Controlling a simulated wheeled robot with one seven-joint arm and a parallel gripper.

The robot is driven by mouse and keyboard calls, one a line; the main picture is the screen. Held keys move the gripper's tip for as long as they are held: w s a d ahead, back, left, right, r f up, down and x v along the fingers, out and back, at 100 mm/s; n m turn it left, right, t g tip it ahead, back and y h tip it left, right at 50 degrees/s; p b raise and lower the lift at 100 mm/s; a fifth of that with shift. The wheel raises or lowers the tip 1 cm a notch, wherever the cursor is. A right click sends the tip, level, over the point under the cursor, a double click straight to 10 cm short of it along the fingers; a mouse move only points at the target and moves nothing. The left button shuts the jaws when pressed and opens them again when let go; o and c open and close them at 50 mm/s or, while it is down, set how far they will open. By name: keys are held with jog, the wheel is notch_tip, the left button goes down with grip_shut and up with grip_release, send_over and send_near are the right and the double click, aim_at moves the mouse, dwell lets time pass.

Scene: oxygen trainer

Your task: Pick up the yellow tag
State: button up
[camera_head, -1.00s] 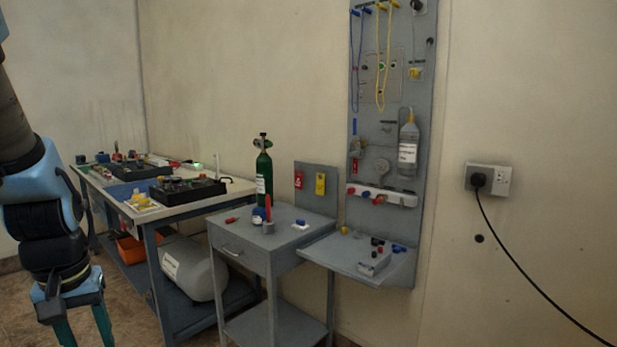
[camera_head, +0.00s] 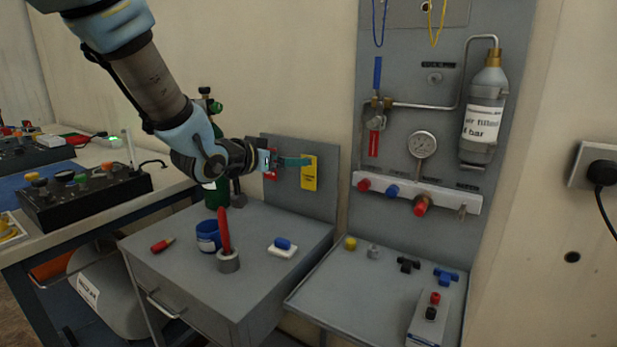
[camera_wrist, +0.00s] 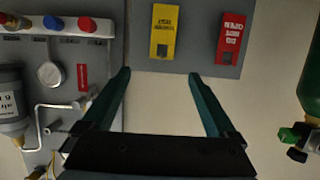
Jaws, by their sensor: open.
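The yellow tag (camera_head: 309,178) hangs on the grey upright board (camera_head: 328,207) behind the small cabinet, to the right of a red tag (camera_head: 271,171). My gripper (camera_head: 300,161) reaches in from the left, its teal fingertips overlapping the tag's upper part in the head view. In the wrist view, which looks upside down, the yellow tag (camera_wrist: 164,30) lies beyond the open fingertips (camera_wrist: 160,75), roughly centred between them. The gap between the fingers is empty. The red tag (camera_wrist: 231,38) is just right of it there. I see no contact with the tag.
The cabinet top holds a blue cup (camera_head: 208,236), a red-handled tool in a grey holder (camera_head: 228,261) and a small blue-and-white item (camera_head: 283,247). A green cylinder (camera_wrist: 308,85) stands near my arm. The gauge panel (camera_head: 400,150) rises to the right.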

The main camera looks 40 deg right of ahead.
aim_at(309, 173)
jog(key=shift+p+x, duration=1.5)
jog(key=shift+x, duration=3.7)
jog(key=shift+w+a+f, duration=0.1)
jog(key=shift+c, duration=0.3)
jog(key=c, duration=1.3)
